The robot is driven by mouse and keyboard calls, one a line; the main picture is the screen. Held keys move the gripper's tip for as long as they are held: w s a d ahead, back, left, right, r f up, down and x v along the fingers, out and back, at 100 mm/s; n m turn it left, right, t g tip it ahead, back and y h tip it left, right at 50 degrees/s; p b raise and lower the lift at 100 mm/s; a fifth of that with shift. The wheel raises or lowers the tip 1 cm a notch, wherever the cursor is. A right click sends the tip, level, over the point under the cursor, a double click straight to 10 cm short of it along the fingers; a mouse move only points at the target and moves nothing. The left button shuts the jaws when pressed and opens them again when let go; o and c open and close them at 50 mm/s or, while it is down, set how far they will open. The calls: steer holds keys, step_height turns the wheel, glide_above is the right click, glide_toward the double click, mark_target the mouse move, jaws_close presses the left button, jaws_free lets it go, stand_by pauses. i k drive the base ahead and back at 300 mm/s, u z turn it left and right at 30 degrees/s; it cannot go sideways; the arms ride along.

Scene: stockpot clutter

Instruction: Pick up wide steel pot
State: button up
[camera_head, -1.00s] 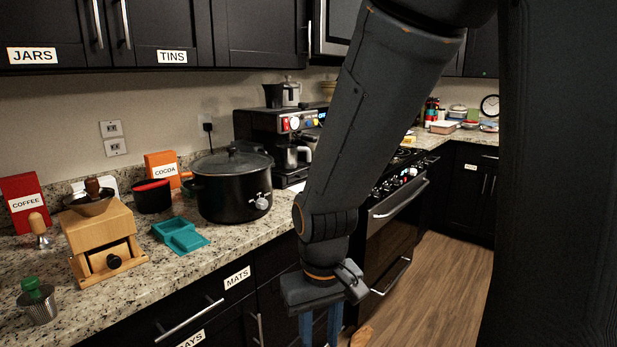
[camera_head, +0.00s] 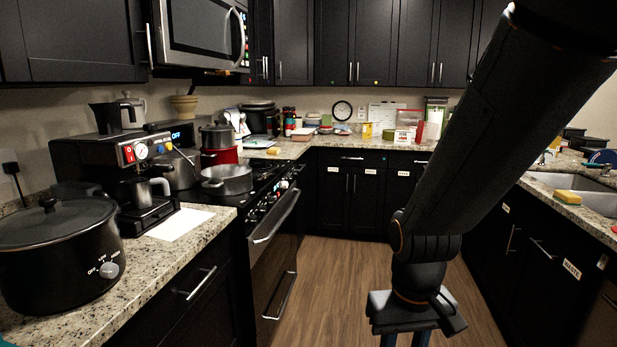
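A wide, shallow steel pot (camera_head: 228,179) sits upright and without a lid on the near left part of the stove top, in the middle left of the head view. A taller steel pot (camera_head: 180,168) with a utensil handle rising from it stands behind it to the left. My gripper (camera_head: 405,340) hangs low over the floor, right of the stove and well apart from the wide pot. Its two blue fingers stand apart with a gap between them; their tips are cut off by the lower picture edge.
A black slow cooker (camera_head: 60,262) and a coffee machine (camera_head: 142,170) stand on the left counter beside a white sheet (camera_head: 180,223). A lidded pot (camera_head: 217,136) is behind the wide pot. The oven front (camera_head: 275,260) borders clear wooden floor (camera_head: 335,290). A sink counter lies right.

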mark_target(229, 179)
steer(key=z, duration=0.45)
steer(key=i, duration=3.05)
steer(key=u, duration=2.05)
